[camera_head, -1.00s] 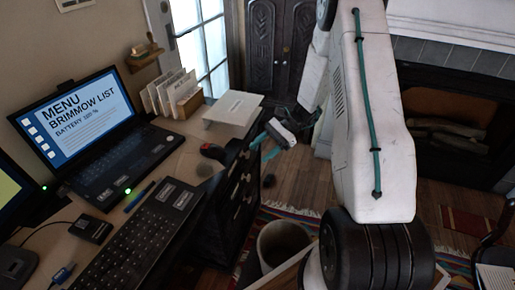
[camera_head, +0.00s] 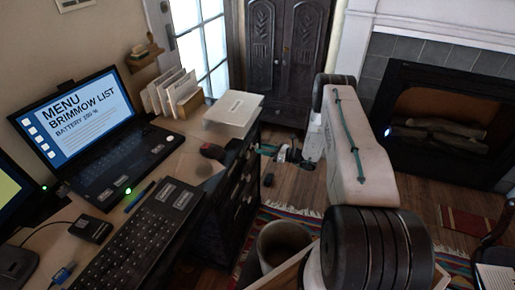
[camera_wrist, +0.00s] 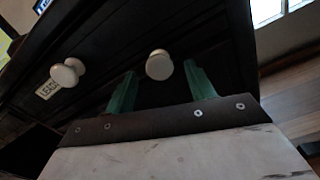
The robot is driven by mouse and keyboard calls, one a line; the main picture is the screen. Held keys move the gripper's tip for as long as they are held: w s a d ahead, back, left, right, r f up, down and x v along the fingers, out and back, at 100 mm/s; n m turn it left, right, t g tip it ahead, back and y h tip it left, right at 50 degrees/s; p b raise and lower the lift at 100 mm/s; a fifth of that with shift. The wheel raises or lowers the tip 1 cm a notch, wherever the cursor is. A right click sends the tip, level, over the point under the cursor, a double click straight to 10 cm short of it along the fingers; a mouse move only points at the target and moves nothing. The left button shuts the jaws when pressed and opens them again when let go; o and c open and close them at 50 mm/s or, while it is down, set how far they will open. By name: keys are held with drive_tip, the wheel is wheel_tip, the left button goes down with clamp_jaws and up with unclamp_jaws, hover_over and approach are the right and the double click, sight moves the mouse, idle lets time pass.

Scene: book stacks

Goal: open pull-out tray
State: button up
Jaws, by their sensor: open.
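The pull-out tray is not clearly marked out; a dark front (camera_wrist: 105,65) with round white knobs fills the wrist view. One knob (camera_wrist: 159,65) shows between the two green fingers of my gripper (camera_wrist: 160,72), which is open. I cannot tell whether the fingers touch the knob. A second knob (camera_wrist: 67,72) sits to the left, beside a small, partly readable label (camera_wrist: 47,89). In the head view, the dark desk drawers (camera_head: 236,195) show at a steep angle, and my gripper (camera_head: 283,152) is small, low beyond the desk's far corner.
The desk (camera_head: 190,160) carries a laptop (camera_head: 95,140), a keyboard (camera_head: 150,225) and a white box (camera_head: 232,110). A bin (camera_head: 283,245) stands on the floor before the drawers, near a striped rug (camera_head: 262,222). A dark wardrobe (camera_head: 287,60) and fireplace (camera_head: 440,120) stand behind.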

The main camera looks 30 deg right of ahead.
drive_tip(key=shift+x, duration=1.75)
drive_tip(key=shift+a, duration=0.1)
drive_tip(key=shift+c, duration=0.3)
drive_tip(key=shift+s, duration=0.1)
clamp_jaws()
